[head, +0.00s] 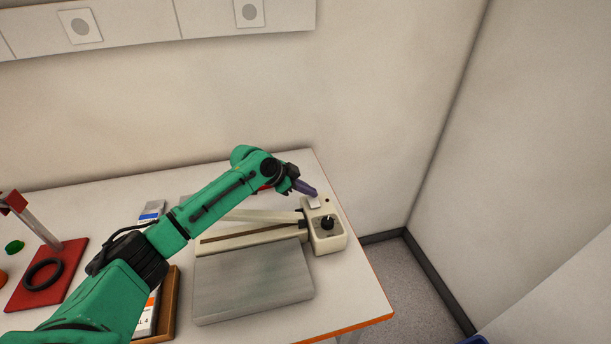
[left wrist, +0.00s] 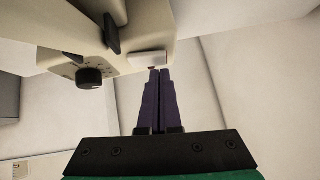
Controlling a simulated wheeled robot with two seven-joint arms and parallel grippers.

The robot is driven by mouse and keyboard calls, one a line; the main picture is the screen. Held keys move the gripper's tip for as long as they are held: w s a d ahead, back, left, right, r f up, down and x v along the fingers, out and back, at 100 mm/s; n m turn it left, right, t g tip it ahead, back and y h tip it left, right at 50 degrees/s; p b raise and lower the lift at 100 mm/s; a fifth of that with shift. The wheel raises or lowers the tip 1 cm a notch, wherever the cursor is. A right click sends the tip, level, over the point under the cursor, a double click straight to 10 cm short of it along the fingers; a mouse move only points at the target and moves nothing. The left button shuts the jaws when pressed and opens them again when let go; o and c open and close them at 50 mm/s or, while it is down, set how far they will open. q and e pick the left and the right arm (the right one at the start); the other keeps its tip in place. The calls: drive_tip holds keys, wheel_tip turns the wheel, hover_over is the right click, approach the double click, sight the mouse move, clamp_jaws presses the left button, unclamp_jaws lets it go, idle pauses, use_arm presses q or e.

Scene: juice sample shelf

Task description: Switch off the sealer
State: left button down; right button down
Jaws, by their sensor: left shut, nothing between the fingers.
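The sealer (head: 322,238) is a cream machine at the right end of the table, with a black knob (head: 327,222) on its control box and a long arm and grey plate to the left. A white rocker switch (head: 313,203) sits at the back of the box. My left gripper (head: 313,193) is shut and empty, its purple fingertips right at this switch. In the left wrist view the shut fingers (left wrist: 160,72) reach to the white switch (left wrist: 147,58); whether they touch it I cannot tell. The knob also shows there (left wrist: 90,78). My right gripper is out of view.
A red stand (head: 47,272) with a black ring is at the far left, near a green cap (head: 14,247). A wooden tray (head: 168,305) lies left of the grey plate, partly behind my left arm. The wall is close behind the table.

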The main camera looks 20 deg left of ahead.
use_arm(q)
drive_tip(key=shift+f, duration=0.25)
